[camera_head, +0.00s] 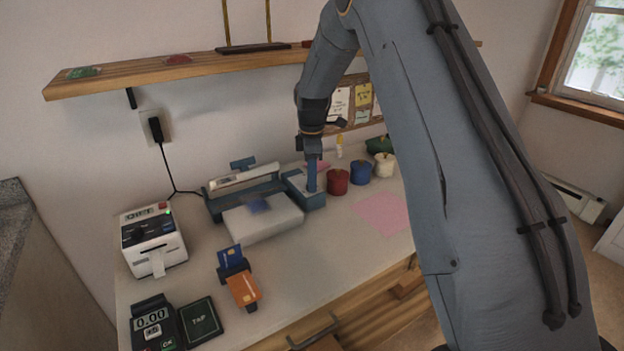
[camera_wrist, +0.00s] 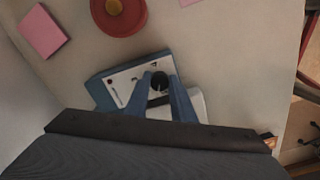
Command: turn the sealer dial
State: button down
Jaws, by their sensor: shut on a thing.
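The sealer (camera_head: 258,203) is a blue-grey machine with a pale front shelf, standing against the wall on the counter. Its control box (camera_wrist: 112,90) has a light top panel with small markings. The black round dial (camera_wrist: 159,81) sits on that panel. My gripper (camera_wrist: 162,88) points down at the box, with its two blue fingers on either side of the dial, shut on it. In the head view my gripper (camera_head: 312,178) stands over the right end of the sealer and hides the dial.
Red (camera_head: 338,182), blue (camera_head: 360,173) and white (camera_head: 383,165) lidded pots stand right of the sealer. A pink sheet (camera_head: 382,214) lies in front of them. A label printer (camera_head: 152,240), card holder (camera_head: 238,278) and payment terminal (camera_head: 154,326) are at left. A shelf (camera_head: 215,66) hangs above.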

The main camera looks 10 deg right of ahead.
jog(key=m, duration=1.1)
jog(key=shift+s+a, duration=0.1)
jog(key=m, duration=0.4)
jog(key=shift+m+p, duration=0.3)
jog(key=m, duration=0.3)
jog(key=shift+a+m, duration=0.1)
jog(key=shift+m, duration=0.2)
jog(key=m, duration=0.3)
jog(key=shift+a+r+m, duration=0.1)
jog(key=shift+m, duration=0.2)
jog(key=m, duration=0.4)
jog(key=shift+m, duration=1.8)
